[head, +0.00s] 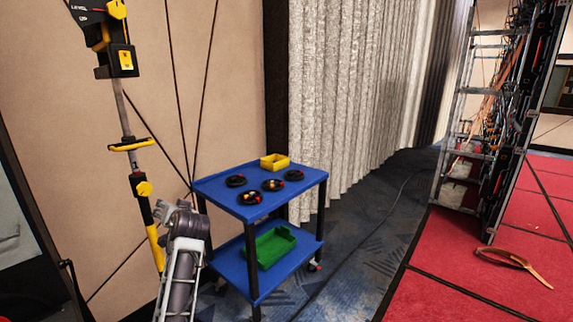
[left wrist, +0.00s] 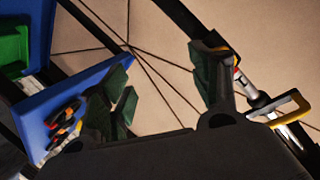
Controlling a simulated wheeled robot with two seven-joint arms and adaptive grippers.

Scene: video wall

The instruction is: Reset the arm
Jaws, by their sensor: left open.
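My left arm (head: 182,265) rises from the bottom of the head view, in front of the blue cart's left side. My left gripper (head: 163,210) is at its upper end, small and partly hidden by the arm. In the left wrist view the left gripper (left wrist: 162,68) shows its dark green finger pads spread apart. Nothing is between them but the beige wall behind. My right arm and gripper are not in view.
A blue two-shelf cart (head: 225,183) holds several black round dishes and a yellow bin (head: 275,161), with a green bin (head: 270,246) below. A yellow-black upright tool (head: 122,60) stands left. A cable rack (head: 490,110) and brown strap (head: 515,264) are right.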

